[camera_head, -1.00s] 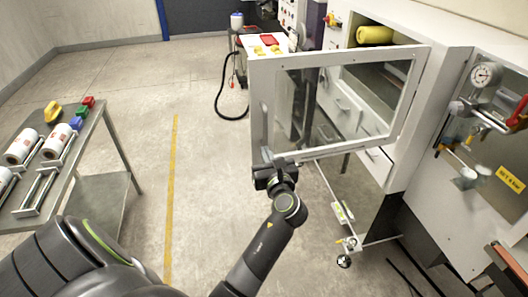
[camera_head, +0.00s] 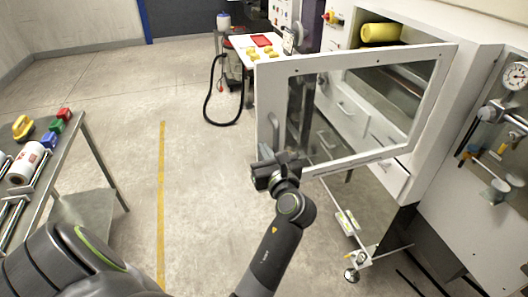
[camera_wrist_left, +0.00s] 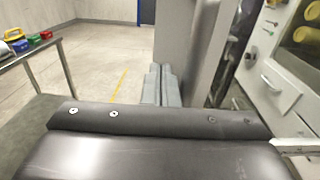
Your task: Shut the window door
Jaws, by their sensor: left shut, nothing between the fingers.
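The window door (camera_head: 266,105), a white frame around a clear pane, stands swung open from the white cabinet (camera_head: 470,95). Its free edge is at the left and its hinged side at the right. A grey upright handle (camera_head: 276,130) sits near the free edge. My left gripper (camera_head: 278,158) is shut and empty at the door's lower free corner, below the handle; I cannot tell whether it touches. In the left wrist view, the closed fingers (camera_wrist_left: 161,84) point toward the pale door edge (camera_wrist_left: 182,40). My right gripper is out of view.
A yellow roll (camera_head: 380,32) lies inside the cabinet opening, above drawers (camera_head: 345,112). A pressure gauge (camera_head: 516,75) is at the far right. A metal table (camera_head: 75,150) with rolls and coloured blocks stands left. The floor between is clear.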

